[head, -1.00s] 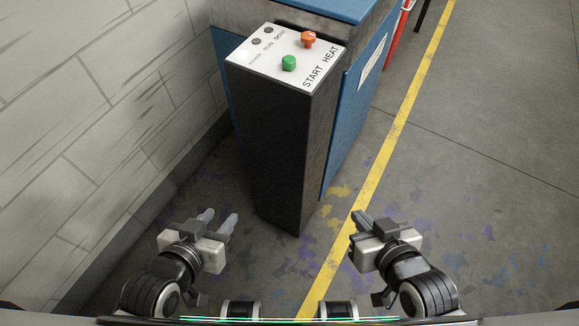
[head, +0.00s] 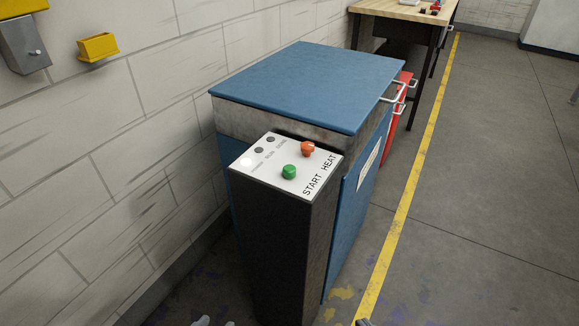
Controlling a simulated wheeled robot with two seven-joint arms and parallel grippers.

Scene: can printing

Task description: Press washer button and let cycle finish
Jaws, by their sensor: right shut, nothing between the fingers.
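The washer (head: 294,82) is a blue-lidded cabinet with its lid down. A dark control post (head: 280,245) stands at its front with a white sloped panel (head: 315,168). A lamp (head: 246,162) glows white; two others are dark. Only fingertips of my grippers show at the bottom edge. The left gripper (head: 215,322) has its tips apart. The right gripper (head: 363,322) is shut and empty. Both are well below the panel, touching nothing.
A block wall runs along the left with a yellow bin (head: 97,47) and a grey box (head: 24,45). A red object (head: 397,100) and a wood-topped table (head: 404,11) stand behind the washer. Open floor lies right of the yellow line (head: 404,205).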

